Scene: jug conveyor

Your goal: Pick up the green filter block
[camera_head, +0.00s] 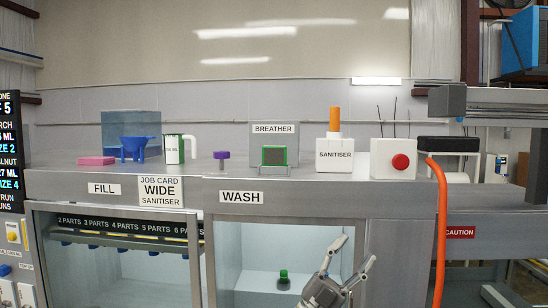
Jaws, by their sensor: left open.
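My right gripper does not clearly show.
On the counter (330,187), a purple knob piece (221,160) and a white jug (173,150) stand left of the block. A sanitiser bottle (335,153) and a red button box (394,160) stand right. An orange hose (441,230) hangs at the right. A small green-capped bottle (283,280) is in the wash bay.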

